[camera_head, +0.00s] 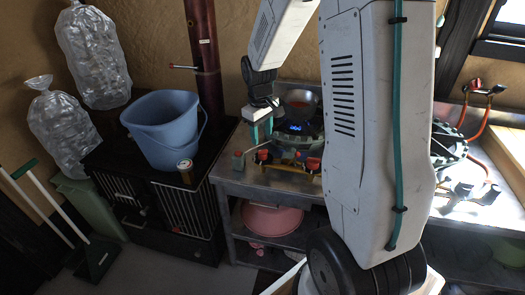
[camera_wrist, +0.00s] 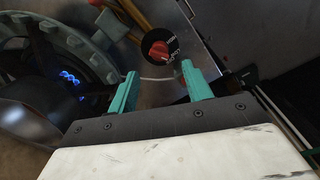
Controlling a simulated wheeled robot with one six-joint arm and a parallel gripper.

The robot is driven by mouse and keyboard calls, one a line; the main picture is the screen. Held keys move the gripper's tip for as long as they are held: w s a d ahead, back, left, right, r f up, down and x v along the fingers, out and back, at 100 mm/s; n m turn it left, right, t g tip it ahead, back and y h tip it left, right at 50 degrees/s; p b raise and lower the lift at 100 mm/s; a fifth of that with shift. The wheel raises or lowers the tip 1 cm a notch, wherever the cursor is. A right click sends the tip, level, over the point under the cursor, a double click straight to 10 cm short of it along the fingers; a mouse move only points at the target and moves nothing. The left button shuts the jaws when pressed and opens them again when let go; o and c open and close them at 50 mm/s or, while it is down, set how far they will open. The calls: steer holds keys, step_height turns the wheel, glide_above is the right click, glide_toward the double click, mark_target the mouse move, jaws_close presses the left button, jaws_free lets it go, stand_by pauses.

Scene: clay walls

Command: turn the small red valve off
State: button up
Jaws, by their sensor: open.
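A small red knob (camera_wrist: 159,50) on a round black dial with white markings shows in the wrist view. It lies just beyond and between my fingertips, with no visible contact. My gripper (camera_wrist: 159,70) is open, its two teal fingers apart with nothing between them. In the head view my gripper (camera_head: 262,133) points down at the left of the burner, above the stove's front. Red knobs show there, a left one (camera_head: 263,155) and a right one (camera_head: 313,164); I cannot tell which is the one in the wrist view. Blue flame (camera_wrist: 70,77) shows at the burner.
A pan (camera_head: 300,100) sits over the burner on the metal counter (camera_head: 235,177). A blue bucket (camera_head: 165,135) stands on the black cabinet at left. A red-handled tap (camera_head: 475,84) is far right.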

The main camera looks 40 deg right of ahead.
mark_target(263, 151)
steer(key=f, duration=0.8)
steer(key=shift+w+d, duration=0.1)
steer(key=shift+d, duration=0.2)
steer(key=shift+c, duration=0.3)
steer(key=c, duration=0.9)
